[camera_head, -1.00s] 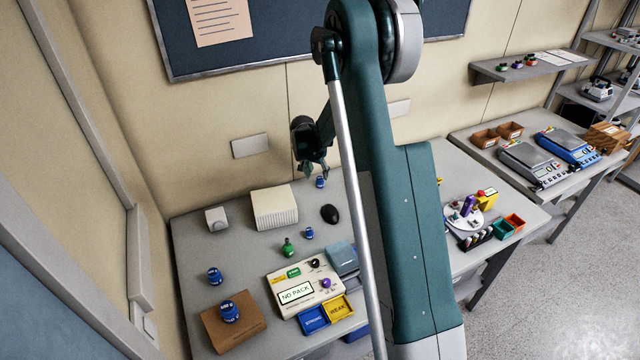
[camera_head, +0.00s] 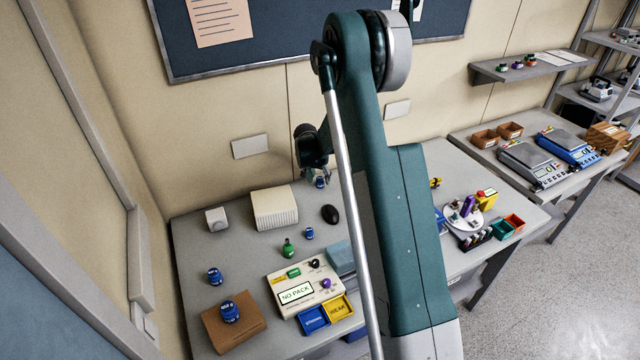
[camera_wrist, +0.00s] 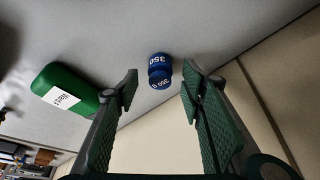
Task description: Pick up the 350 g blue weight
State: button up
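The blue weight (camera_wrist: 159,70) marked 350 stands on the table in the wrist view, ahead of and between the fingertips of my gripper (camera_wrist: 160,88). The fingers are open and apart from it, with nothing held. In the head view the blue weight (camera_head: 320,182) is at the back of the table by the wall, and my gripper (camera_head: 318,172) is right over it, partly hidden by my arm. Other blue weights stand on the table: one at the left (camera_head: 215,276), one on a brown box (camera_head: 229,311), and a small one (camera_head: 309,233) near the middle.
A green case (camera_wrist: 66,90) with a white label lies left of the gripper in the wrist view. The wall (camera_wrist: 285,75) is close on the right. A dark oval object (camera_head: 330,214), a cream box (camera_head: 274,208) and a green weight (camera_head: 288,248) stand nearby on the table.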

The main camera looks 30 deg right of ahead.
aim_at(320, 178)
jog(key=shift+x, duration=1)
jog(key=c, duration=1.1)
jog(key=shift+r, duration=0.1)
jog(key=shift+r, duration=4.9)
